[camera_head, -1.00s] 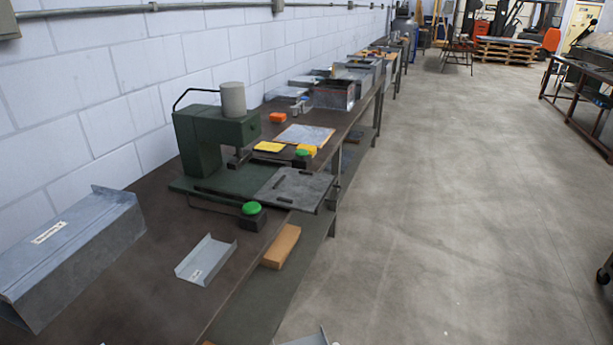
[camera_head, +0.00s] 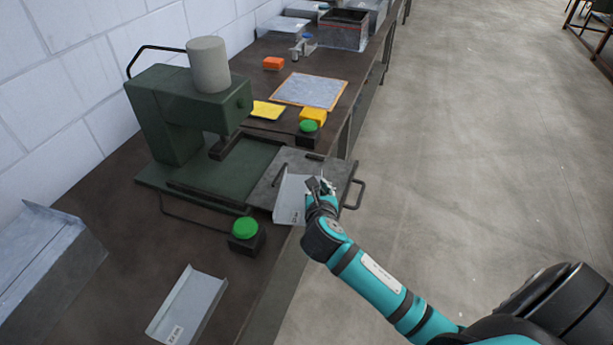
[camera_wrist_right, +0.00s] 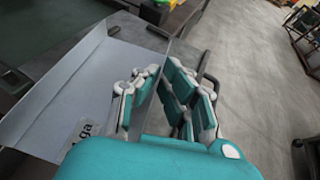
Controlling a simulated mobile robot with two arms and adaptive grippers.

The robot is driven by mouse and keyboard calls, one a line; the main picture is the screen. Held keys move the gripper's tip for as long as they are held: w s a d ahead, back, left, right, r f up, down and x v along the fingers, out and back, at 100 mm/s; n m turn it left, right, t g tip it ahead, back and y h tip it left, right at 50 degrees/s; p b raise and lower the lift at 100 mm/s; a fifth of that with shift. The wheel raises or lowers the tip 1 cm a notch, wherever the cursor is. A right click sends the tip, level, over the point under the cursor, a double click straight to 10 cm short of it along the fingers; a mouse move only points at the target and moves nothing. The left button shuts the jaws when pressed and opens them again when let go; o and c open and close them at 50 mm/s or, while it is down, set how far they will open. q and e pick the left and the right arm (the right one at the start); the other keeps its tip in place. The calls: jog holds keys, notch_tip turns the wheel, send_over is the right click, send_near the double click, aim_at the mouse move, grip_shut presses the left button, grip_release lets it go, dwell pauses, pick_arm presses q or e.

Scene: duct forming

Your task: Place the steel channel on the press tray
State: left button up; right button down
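The steel channel (camera_head: 291,199) is a light grey folded piece with a white label. In the head view it is over the front part of the grey press tray (camera_head: 340,171), with its near end at the tray's front edge. Whether it touches the tray I cannot tell. My right gripper (camera_head: 320,186) is at the channel's right side. In the right wrist view, the fingers (camera_wrist_right: 161,68) of my right gripper close in on both sides of the channel's upright flange, and the channel's web (camera_wrist_right: 75,92) lies to the left. My left gripper is not in view.
The green press (camera_head: 180,110) stands behind the tray. Green-topped buttons (camera_head: 245,228) (camera_head: 309,126) flank it. A second channel (camera_head: 187,305) and a large channel (camera_head: 45,260) lie on the bench. A tray handle (camera_head: 359,193) sticks out at the right. Floor right of the bench is clear.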

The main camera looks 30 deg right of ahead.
jog(key=w+d+r+m+g+h, duration=0.2)
jog(key=w+d+r+m+h, duration=0.1)
jog(key=w+d+r, duration=0.25)
jog(key=s+a+f, duration=0.2)
jog(key=s, duration=0.1)
jog(key=s+a+f, duration=0.1)
jog(key=s, duration=0.1)
jog(key=shift+a, duration=0.25)
jog(key=s+a+f+b, duration=0.1)
jog(key=s+a, duration=0.3)
jog(key=s, duration=0.4)
jog(key=p, duration=0.2)
send_over(328, 178)
jog(key=s+a, duration=0.2)
jog(key=s, duration=0.1)
jog(key=shift+f+t+y, duration=0.3)
jog(key=shift+f, duration=0.5)
jog(key=shift+w+f, duration=0.15)
jog(key=shift+f, duration=0.1)
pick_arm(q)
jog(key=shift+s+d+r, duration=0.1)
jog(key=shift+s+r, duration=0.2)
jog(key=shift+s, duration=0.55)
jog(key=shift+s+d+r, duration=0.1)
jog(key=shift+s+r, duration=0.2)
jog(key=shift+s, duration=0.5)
pick_arm(e)
jog(key=shift+f, duration=1.6)
